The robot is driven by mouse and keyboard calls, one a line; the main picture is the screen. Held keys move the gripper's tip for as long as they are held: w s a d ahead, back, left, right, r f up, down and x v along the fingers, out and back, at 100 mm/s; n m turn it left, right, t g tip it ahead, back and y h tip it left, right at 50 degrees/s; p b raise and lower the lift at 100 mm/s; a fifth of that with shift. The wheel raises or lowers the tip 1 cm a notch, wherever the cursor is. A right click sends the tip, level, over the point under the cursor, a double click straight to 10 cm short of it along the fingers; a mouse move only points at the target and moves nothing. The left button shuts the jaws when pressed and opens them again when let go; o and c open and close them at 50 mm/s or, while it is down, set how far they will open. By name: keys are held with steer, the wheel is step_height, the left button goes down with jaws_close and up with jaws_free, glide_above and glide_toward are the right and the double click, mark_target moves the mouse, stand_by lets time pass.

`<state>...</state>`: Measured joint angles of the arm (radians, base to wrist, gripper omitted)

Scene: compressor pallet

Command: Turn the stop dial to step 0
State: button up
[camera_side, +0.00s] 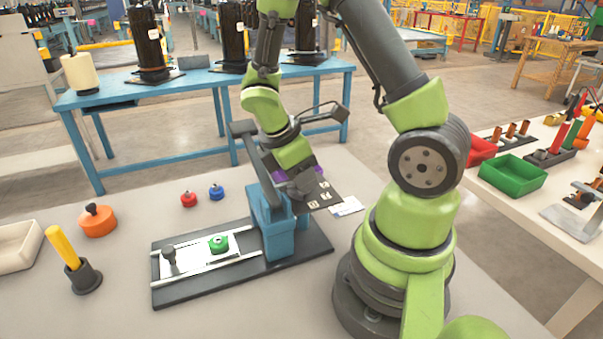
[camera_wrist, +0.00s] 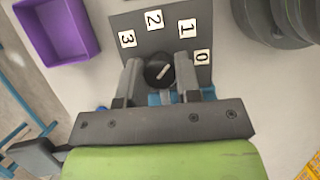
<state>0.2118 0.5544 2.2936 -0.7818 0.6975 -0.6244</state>
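The stop dial (camera_wrist: 158,71) is a round black knob with a pale pointer mark, seen in the wrist view. Its mark slants up and right, between the 1 label (camera_wrist: 187,27) and the 0 label (camera_wrist: 201,57). The dark label plate (camera_wrist: 170,42) also carries 2 and 3; in the side view the plate (camera_side: 326,200) sticks out beside the blue press. My gripper (camera_wrist: 158,72) has one finger on each side of the dial, very close to its edges. I cannot tell whether they touch it. In the side view my gripper (camera_side: 302,187) hides the dial.
The blue press (camera_side: 276,222) stands on a dark base with a rail holding a green part (camera_side: 218,243). A purple bin (camera_wrist: 58,30) lies beyond the plate. Red (camera_side: 188,199) and blue (camera_side: 216,192) knobs, an orange knob (camera_side: 98,220) and a yellow-handled tool (camera_side: 63,247) stand left.

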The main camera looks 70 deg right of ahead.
steer(key=shift+m, duration=0.3)
steer(key=m+y, duration=0.1)
steer(key=m, duration=0.2)
steer(key=shift+d+m+g, duration=0.1)
steer(key=shift+m+g, duration=0.3)
steer(key=shift+m+g+y, duration=0.3)
steer(key=shift+m+y, duration=0.8)
steer(key=shift+m, duration=1.1)
steer(key=o, duration=0.9)
steer(key=shift+w+r, duration=0.1)
